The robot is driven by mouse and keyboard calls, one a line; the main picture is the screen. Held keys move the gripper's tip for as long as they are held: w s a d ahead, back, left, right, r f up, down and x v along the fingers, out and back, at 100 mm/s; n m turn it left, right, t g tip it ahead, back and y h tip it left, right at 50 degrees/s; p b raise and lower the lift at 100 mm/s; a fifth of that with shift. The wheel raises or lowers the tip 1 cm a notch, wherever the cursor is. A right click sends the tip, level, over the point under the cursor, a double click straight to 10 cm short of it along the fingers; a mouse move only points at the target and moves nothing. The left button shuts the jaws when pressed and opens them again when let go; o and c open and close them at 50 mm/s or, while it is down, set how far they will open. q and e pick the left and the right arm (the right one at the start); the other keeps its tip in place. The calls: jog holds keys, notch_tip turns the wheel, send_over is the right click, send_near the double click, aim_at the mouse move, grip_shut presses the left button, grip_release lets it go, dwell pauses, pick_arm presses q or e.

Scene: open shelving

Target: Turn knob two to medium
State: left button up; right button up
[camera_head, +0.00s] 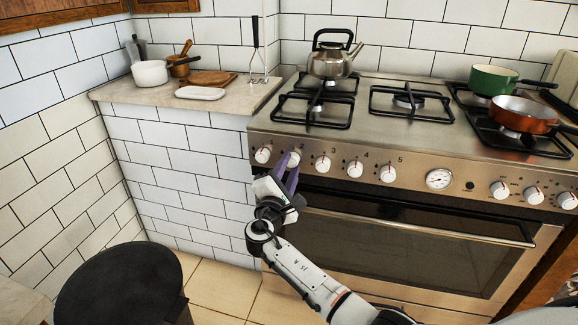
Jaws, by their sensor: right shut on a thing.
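Knob two (293,159) is a white round knob on the stove's steel front panel, second from the left. My right gripper (287,168) has purple fingers and is at knob two, shut on it, partly covering it. The knob's pointer is hidden, so its setting cannot be told. Knob one (263,155) is to its left and knob three (323,164) to its right, both apart from the fingers. My left gripper is not in view.
The oven handle (420,225) juts out below the panel. More knobs (355,169) and a round gauge (439,179) line the panel to the right. A kettle (331,62), a green pot (492,80) and an orange pan (520,115) stand on the stove. A black round object (120,285) is lower left.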

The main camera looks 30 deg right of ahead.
jog(key=o, duration=1)
jog(key=shift+o, duration=0.2)
jog(key=shift+a, duration=0.1)
jog(key=v, duration=1)
jog(key=shift+p, duration=0.45)
jog(key=shift+s, duration=0.1)
